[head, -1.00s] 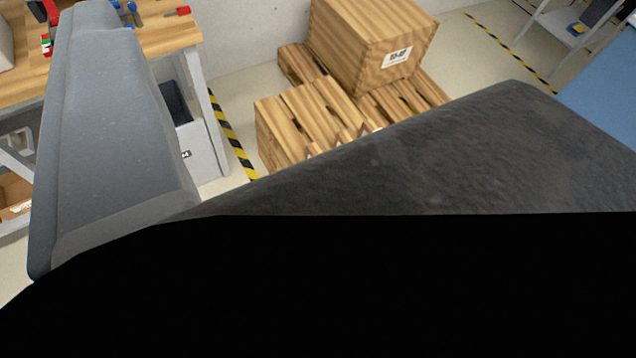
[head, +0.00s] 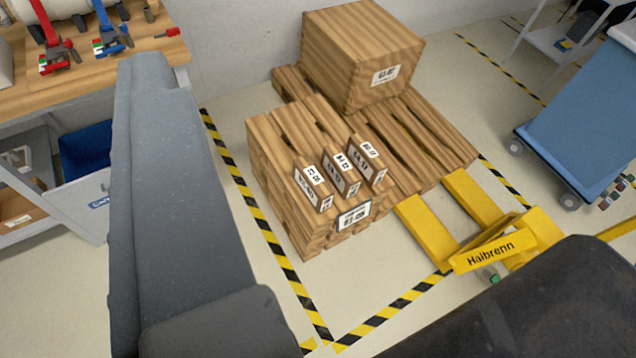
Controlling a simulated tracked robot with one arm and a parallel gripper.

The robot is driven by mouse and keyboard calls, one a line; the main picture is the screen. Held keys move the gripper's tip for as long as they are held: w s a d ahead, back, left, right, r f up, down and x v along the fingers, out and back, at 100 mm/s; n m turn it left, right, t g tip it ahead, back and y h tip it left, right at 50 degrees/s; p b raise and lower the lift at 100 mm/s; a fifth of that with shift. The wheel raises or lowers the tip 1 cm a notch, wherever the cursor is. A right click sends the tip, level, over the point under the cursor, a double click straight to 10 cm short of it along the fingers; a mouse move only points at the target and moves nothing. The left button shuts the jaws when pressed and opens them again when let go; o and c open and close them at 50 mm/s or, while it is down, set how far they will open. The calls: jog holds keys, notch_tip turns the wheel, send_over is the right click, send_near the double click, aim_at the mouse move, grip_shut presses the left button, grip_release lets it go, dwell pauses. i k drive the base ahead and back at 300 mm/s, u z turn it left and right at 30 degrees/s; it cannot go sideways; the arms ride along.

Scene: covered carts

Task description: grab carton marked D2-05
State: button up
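Several pallets (head: 270,150) are stacked in the middle of the head view. On the near end stand three small wood-coloured cartons in a row, each with white labels. The left carton (head: 306,192) has a top label that may end in 05. The middle carton (head: 335,180) and the right carton (head: 378,177) have other small labels. I cannot read clearly which one is D2-05. A large grey part of mine crosses the left side, and a dark part of mine covers the lower right. I cannot make out fingertips, and nothing is seen held. My parts are apart from the cartons in the picture.
A large wooden crate (head: 355,55) stands on the pallets behind. A yellow pallet jack (head: 505,245) has its forks toward the stack. A workbench (head: 150,52) with tools is at left, a blue covered cart (head: 585,105) at right. Striped tape (head: 265,235) marks the floor.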

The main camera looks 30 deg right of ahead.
aim_at(319, 193)
jog(key=i, duration=0.85)
jog(key=u, duration=0.05)
